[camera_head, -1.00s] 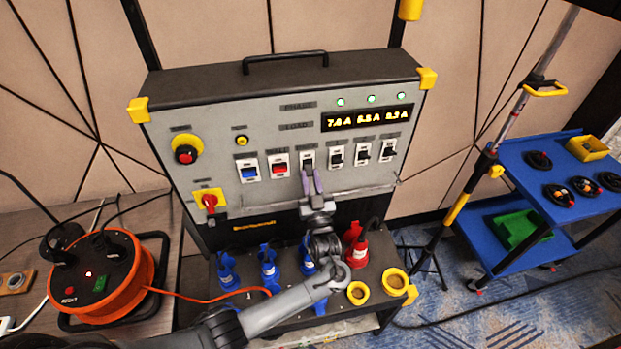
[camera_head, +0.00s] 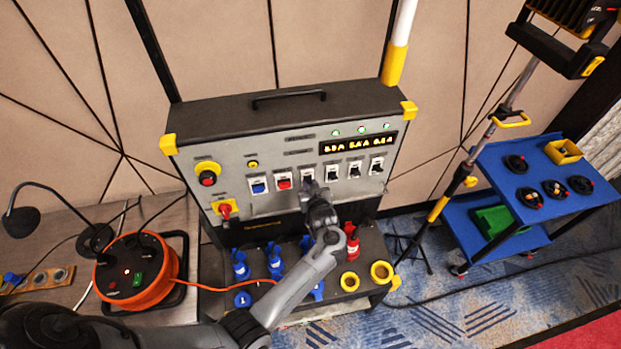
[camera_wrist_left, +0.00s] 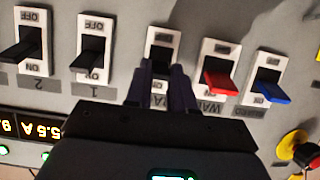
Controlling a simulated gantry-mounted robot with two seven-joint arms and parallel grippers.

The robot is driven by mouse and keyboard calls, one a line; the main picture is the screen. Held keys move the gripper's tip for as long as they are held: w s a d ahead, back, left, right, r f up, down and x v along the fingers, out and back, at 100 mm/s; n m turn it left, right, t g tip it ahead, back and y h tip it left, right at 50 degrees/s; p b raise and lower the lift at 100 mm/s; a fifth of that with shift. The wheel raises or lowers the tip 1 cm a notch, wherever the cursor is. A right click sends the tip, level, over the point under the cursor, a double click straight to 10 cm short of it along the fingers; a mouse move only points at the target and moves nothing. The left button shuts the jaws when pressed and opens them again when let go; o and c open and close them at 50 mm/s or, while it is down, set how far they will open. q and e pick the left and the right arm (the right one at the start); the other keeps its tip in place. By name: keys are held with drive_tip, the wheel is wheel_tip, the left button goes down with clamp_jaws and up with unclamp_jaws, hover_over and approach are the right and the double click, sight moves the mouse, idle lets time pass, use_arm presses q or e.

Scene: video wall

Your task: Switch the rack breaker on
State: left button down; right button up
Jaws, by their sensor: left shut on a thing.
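The grey power panel (camera_head: 240,205) carries a row of breakers. The third breaker from the left (camera_head: 306,181) has a black lever and a label partly covered by my fingers; I cannot read it whole. It also shows in the wrist view (camera_wrist_left: 162,38). My left gripper (camera_head: 309,187) is at this breaker. In the wrist view its dark fingers (camera_wrist_left: 161,75) are shut on the black lever, whose tip they mostly hide. I cannot tell whether the lever is on or off. My right gripper is not in view.
A red-lever breaker (camera_wrist_left: 218,80) and a blue-lever one (camera_wrist_left: 270,88) sit close on one side, black breaker 1 (camera_wrist_left: 90,52) on the other. A red rotary switch (camera_head: 225,209) and blue connectors (camera_head: 240,265) lie lower. An orange cable reel (camera_head: 165,283) stands left.

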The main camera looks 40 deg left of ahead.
use_arm(q)
drive_tip(key=shift+w+r+g+h+p, duration=0.1)
drive_tip(key=shift+r+g+h+p, duration=0.25)
drive_tip(key=shift+r+p, duration=0.35)
drive_tip(key=shift+a+f+g+h+p, duration=0.2)
drive_tip(key=shift+g+h+p, duration=0.2)
drive_tip(key=shift+p, duration=0.3)
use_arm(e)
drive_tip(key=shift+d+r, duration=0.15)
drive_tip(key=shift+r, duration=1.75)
use_arm(q)
drive_tip(key=shift+f, duration=0.1)
drive_tip(key=c, duration=1)
unclamp_jaws()
drive_tip(key=shift+o, duration=0.2)
